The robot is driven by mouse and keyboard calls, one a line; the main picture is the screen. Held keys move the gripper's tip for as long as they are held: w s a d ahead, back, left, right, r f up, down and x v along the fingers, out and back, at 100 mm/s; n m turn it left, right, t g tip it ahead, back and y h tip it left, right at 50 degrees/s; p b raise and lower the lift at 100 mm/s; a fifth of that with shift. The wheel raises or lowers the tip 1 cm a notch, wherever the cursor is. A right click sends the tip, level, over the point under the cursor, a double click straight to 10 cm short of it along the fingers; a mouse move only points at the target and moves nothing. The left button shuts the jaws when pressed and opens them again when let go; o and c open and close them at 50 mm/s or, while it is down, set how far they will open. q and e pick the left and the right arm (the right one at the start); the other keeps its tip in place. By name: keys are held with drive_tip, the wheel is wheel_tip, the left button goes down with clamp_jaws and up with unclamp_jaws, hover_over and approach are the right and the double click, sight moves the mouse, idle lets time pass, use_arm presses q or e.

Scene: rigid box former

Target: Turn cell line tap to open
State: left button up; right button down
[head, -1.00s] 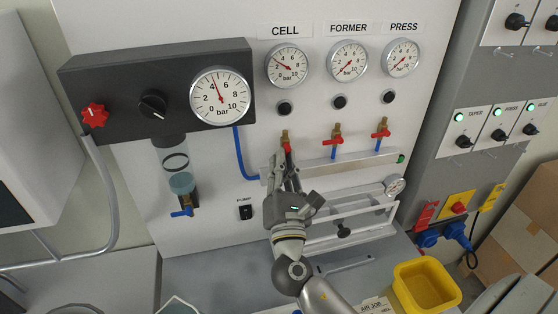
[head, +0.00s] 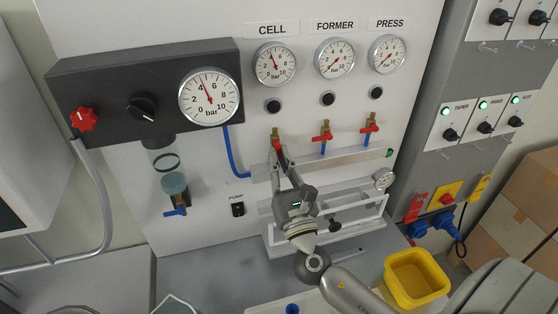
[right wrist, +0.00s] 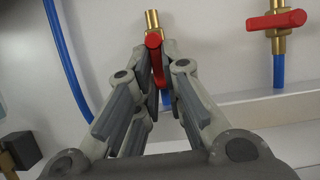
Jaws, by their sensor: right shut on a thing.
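The CELL line tap, a brass valve (head: 275,132) with a red handle, sits on the panel below the CELL gauge (head: 274,64). My right gripper (head: 279,155) reaches up to it from below and is shut on the red handle. In the right wrist view the red handle (right wrist: 154,42) lies between my fingertips (right wrist: 158,92) and points downward, roughly along the pipe. The fingers hide its lower end and the pipe behind. The CELL gauge needle points up and left, near 4. My left gripper is not in view.
The FORMER tap (head: 325,132) and PRESS tap (head: 370,124) are close on the right, handles crosswise. A ledge (head: 335,158) runs below the taps. A clear-fronted fixture (head: 345,213) stands near my wrist. A yellow bin (head: 416,280) sits lower right.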

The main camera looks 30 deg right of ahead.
drive_tip(key=c, duration=1.5)
unclamp_jaws()
drive_tip(key=shift+c, duration=0.2)
drive_tip(key=v, duration=1.2)
